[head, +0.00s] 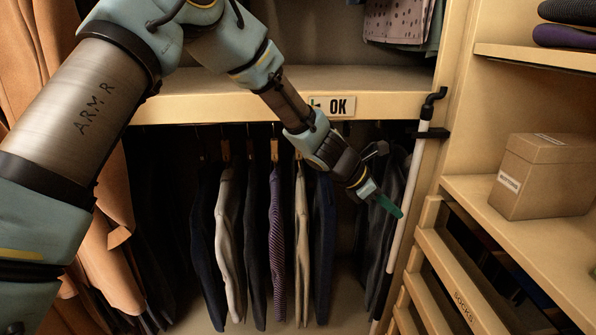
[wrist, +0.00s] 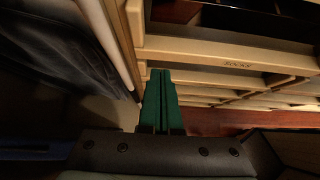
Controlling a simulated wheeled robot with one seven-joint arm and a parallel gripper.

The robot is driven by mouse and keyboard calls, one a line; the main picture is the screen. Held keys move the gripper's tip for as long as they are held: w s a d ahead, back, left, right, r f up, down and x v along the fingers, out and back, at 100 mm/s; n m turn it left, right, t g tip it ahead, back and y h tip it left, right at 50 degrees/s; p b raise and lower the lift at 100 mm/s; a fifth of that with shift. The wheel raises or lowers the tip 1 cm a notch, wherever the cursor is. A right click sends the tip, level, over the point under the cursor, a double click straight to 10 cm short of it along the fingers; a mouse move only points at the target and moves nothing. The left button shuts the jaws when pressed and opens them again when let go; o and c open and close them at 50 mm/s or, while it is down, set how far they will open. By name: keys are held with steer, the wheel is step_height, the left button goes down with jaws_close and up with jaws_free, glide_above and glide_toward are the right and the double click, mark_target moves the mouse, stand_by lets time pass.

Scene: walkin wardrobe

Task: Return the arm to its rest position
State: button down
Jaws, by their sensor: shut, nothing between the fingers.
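My gripper (head: 388,203) is at the end of my outstretched arm, in front of the hanging clothes and left of the white pole. Its green fingers point down and to the right in the head view. In the wrist view, the two green fingers of my gripper (wrist: 160,75) lie side by side, shut, with nothing between them. My arm runs from the left edge across the top of the head view, partly hiding the shelf and its "OK" sign.
Several garments (head: 280,240) hang under the shelf (head: 220,105). A white pole (head: 405,210) stands beside the drawer unit (head: 440,265). A cardboard box (head: 543,177) sits on the right shelf. An orange coat (head: 110,230) hangs at left. Drawer fronts (wrist: 225,65) show near my fingers.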

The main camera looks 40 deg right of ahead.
steer(key=w+a+r+m+t+y, duration=0.1)
steer(key=w+a+m+t+y, duration=0.15)
steer(key=w+a, duration=1.05)
steer(key=w+a+r+m+t+y, duration=0.1)
steer(key=w+a+m+t, duration=0.25)
steer(key=w+a, duration=0.95)
steer(key=s+a+r+m+y, duration=0.1)
steer(key=s+a+m+y, duration=0.1)
steer(key=a, duration=1.5)
steer(key=s+a+r+m+t+y, duration=0.1)
steer(key=a+m, duration=0.3)
steer(key=a, duration=1.4)
steer(key=shift+s+a+r+y, duration=0.35)
steer(key=shift+s+y, duration=0.2)
steer(key=shift+s, duration=0.35)
